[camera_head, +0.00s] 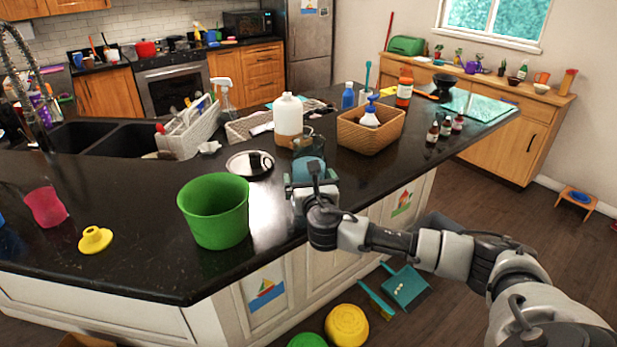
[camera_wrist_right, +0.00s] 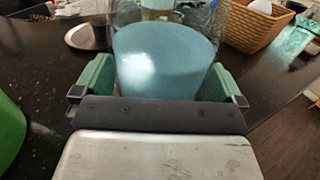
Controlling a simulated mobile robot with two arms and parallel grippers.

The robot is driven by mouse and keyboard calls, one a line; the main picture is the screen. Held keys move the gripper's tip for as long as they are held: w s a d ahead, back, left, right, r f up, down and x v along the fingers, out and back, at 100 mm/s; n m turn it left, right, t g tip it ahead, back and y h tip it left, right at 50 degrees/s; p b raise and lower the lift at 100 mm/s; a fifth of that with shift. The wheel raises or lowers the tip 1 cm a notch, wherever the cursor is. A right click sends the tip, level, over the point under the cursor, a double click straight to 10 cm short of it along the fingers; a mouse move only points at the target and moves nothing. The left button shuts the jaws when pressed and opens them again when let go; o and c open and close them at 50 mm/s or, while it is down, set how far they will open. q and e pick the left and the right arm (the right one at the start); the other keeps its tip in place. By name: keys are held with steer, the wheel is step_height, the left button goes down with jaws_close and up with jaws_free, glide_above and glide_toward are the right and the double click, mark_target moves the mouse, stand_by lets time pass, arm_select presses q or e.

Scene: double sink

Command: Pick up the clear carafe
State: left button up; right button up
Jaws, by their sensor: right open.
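The clear carafe (camera_head: 311,146) stands on the dark counter near its front edge, left of the wicker basket. Its see-through glass also shows at the top of the right wrist view (camera_wrist_right: 216,14). A blue rounded body (camera_head: 309,170) shows at its lower part; I cannot tell whether it is inside the glass or in front of it. My right gripper (camera_head: 314,185) is open at the near side of the carafe. In the right wrist view, its green fingers (camera_wrist_right: 160,82) lie on either side of the blue body (camera_wrist_right: 165,60). My left gripper is not in view.
A green bucket (camera_head: 216,215) stands left of my right gripper. A silver plate (camera_head: 249,164) lies behind, left of the carafe. A white jug (camera_head: 289,118) stands close behind it, and the wicker basket (camera_head: 371,135) is to the right. Bare counter lies in front of the basket.

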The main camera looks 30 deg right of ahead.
steer(key=c, duration=1.1)
steer(key=shift+r, duration=0.15)
steer(key=shift+c, duration=0.4)
